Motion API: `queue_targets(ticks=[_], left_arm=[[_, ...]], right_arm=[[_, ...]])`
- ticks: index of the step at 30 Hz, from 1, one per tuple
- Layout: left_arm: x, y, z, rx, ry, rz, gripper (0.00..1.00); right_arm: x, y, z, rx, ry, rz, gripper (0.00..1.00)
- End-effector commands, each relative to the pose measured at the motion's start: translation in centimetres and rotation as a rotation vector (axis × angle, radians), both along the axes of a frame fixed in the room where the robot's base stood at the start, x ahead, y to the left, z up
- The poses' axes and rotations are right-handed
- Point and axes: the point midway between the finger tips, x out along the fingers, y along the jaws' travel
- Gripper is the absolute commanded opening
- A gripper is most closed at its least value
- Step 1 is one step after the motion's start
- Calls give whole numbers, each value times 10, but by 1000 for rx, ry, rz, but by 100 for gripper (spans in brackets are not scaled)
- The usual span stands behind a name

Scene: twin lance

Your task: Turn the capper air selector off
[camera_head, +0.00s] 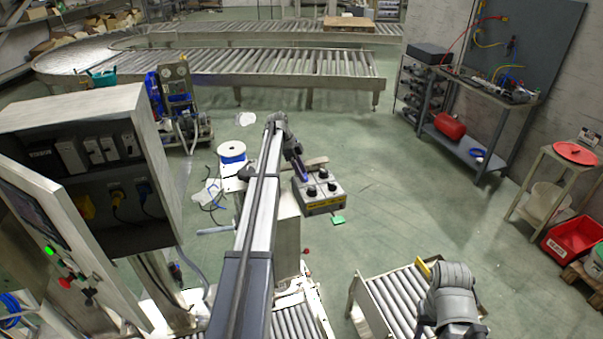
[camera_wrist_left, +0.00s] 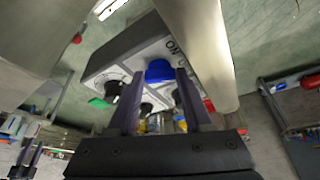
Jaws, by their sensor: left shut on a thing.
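A grey selector box (camera_head: 322,206) with several black knobs on its top and a yellow strip on its front sits just right of my left arm's end. My left gripper (camera_head: 301,172) is over the left part of the box. In the left wrist view the gripper (camera_wrist_left: 158,76) is shut on a blue knob (camera_wrist_left: 160,69) on the box's pale face. An "ON" label (camera_wrist_left: 172,46) lies beside the knob, and black knobs (camera_wrist_left: 113,89) are near it. The exact angle of the blue knob is hidden by the fingers.
A pale metal post crosses close above the box in the left wrist view. An open electrical cabinet (camera_head: 80,110) stands at left, a blue-and-white cable spool (camera_head: 231,152) beyond my arm. Roller conveyors lie at the back and lower right (camera_head: 385,300). Floor at right of the box is clear.

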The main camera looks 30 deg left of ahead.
Motion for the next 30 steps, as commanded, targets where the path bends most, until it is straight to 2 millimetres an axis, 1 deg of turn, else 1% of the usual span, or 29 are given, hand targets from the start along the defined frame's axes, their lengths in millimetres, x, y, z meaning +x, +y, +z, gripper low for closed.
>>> queue_targets(ticks=[7,21,22,25,30], left_arm=[[1,1,0,1,1,-60,0],[1,0,0,2,0,-72,0],[1,1,0,2,0,-72,51],[1,0,0,2,0,-71,62],[1,0,0,1,0,-70,62]], right_arm=[[0,0,0,0,0,0,50],[0,0,0,0,0,0,50],[0,0,0,0,0,0,50],[0,0,0,0,0,0,50],[0,0,0,0,0,0,50]])
